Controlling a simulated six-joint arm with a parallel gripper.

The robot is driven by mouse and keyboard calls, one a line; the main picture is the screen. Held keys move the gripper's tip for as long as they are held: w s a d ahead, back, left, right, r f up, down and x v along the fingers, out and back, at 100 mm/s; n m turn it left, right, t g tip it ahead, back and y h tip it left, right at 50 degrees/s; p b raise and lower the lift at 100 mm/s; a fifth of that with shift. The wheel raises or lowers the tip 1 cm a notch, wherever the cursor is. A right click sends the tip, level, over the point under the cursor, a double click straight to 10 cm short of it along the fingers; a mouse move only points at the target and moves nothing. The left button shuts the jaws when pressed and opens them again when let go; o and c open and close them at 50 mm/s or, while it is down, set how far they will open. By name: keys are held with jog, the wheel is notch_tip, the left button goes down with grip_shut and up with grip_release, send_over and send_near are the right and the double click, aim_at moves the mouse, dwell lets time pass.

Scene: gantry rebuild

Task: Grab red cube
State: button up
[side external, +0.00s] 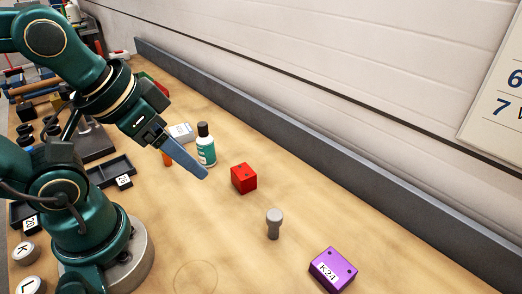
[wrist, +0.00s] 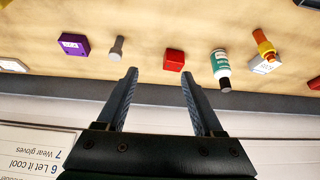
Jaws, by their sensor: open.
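The red cube (side external: 244,178) stands on the wooden table in the side external view, between a green-and-white bottle and a grey peg. In the wrist view the red cube (wrist: 174,60) lies beyond my fingertips, between their lines and nearer the right finger. My gripper (wrist: 159,75) is open and empty, with its two fingers spread apart. In the side external view my gripper (side external: 204,176) hangs above the table to the left of the cube, apart from it. One finger hides the other there.
The bottle (side external: 206,146) stands close to the cube. The grey peg (side external: 274,223) and a purple block (side external: 333,269) lie on the cube's other side. A grey rail (side external: 330,160) runs along the wall. Black trays (side external: 110,171) and other clutter sit at left.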

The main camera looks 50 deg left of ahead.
jog(key=shift+o, duration=1.3)
jog(key=m+g, duration=0.2)
jog(key=g, duration=0.1)
send_over(243, 170)
jog(key=d, duration=0.2)
jog(key=s+x, duration=0.1)
jog(key=x, duration=0.2)
jog(key=f, duration=0.2)
jog(key=a+f+g, duration=0.1)
jog(key=f, duration=0.1)
jog(key=f+g, duration=0.1)
jog(key=f, duration=0.1)
jog(key=shift+w+a+f, duration=0.3)
jog(key=shift+a+f, duration=0.05)
jog(key=shift+a, duration=0.05)
jog(key=shift+s+f+g, duration=0.15)
jog(key=shift+f+g, duration=0.15)
jog(key=shift+f, duration=2.6)
